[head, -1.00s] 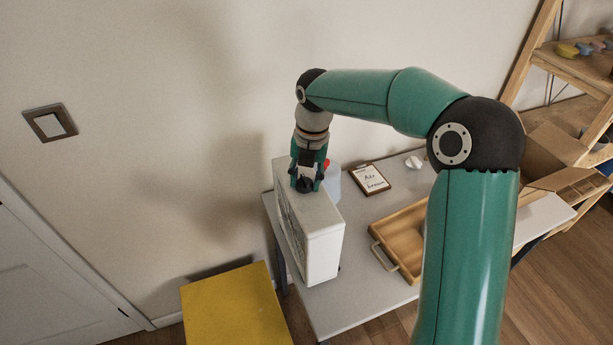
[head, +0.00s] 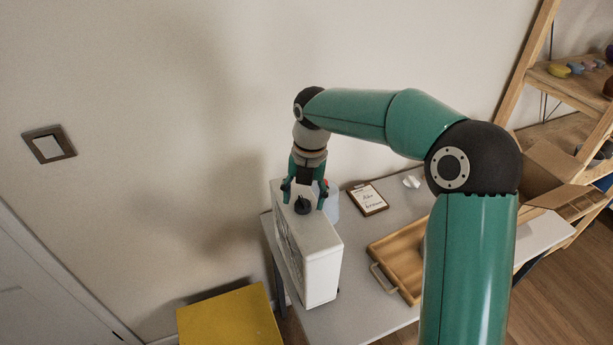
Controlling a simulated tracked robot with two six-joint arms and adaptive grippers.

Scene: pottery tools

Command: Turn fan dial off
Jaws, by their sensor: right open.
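The fan is a white box-shaped unit (head: 322,272) standing upright at the left end of the grey table, its grille side facing left. Its dark round dial (head: 302,205) sits on the top face and now shows clearly. My right gripper (head: 304,196) is above the top of the fan, pointing down. Its fingers are open, spread to either side just behind the dial; I cannot tell whether they touch it. My left gripper is not in view.
A clipboard (head: 368,199), a wooden tray (head: 402,262) and a crumpled white piece (head: 411,181) lie on the grey table (head: 345,318). A bluish container with a red part (head: 332,203) stands behind the fan. A yellow surface (head: 228,318) is at lower left; shelves (head: 570,90) stand right.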

